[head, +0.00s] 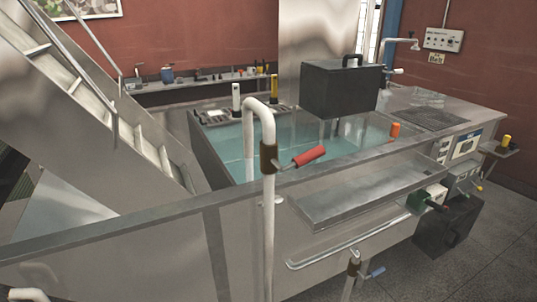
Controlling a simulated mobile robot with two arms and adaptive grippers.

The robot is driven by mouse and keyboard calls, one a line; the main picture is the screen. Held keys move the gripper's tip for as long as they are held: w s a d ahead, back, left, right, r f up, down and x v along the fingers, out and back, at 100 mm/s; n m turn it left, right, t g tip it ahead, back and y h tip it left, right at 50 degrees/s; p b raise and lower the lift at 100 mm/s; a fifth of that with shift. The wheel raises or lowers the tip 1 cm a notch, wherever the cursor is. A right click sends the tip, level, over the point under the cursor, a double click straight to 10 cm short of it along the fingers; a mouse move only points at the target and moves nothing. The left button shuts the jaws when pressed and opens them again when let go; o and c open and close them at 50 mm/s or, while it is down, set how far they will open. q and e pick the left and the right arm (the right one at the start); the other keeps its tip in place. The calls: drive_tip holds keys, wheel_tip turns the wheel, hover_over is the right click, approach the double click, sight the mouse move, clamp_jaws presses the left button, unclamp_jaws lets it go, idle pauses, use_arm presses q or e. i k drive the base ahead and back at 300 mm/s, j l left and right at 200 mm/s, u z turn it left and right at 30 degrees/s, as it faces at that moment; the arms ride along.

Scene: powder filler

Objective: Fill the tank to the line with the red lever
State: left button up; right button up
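The red lever (309,156) sticks out to the right from a brown valve collar on a tall white pipe (267,220). The pipe bends over at the top and points down into the metal tank (206,160). Blue-green liquid (232,148) stands in the tank, its surface below the rim. I cannot make out a fill line on the walls, nor whether liquid is running from the pipe. Neither of my grippers is in view.
A black box (340,88) hangs over the tank. Metal stairs (90,90) rise at the left. A blue lever (377,271) sits on a lower pipe in front. A metal shelf (350,198) runs along the tank's front. Grey floor is open at the lower right.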

sight(315, 153)
drive_tip(key=i+l+u, duration=0.5)
drive_tip(key=l+u, duration=0.3)
drive_tip(key=j, duration=0.05)
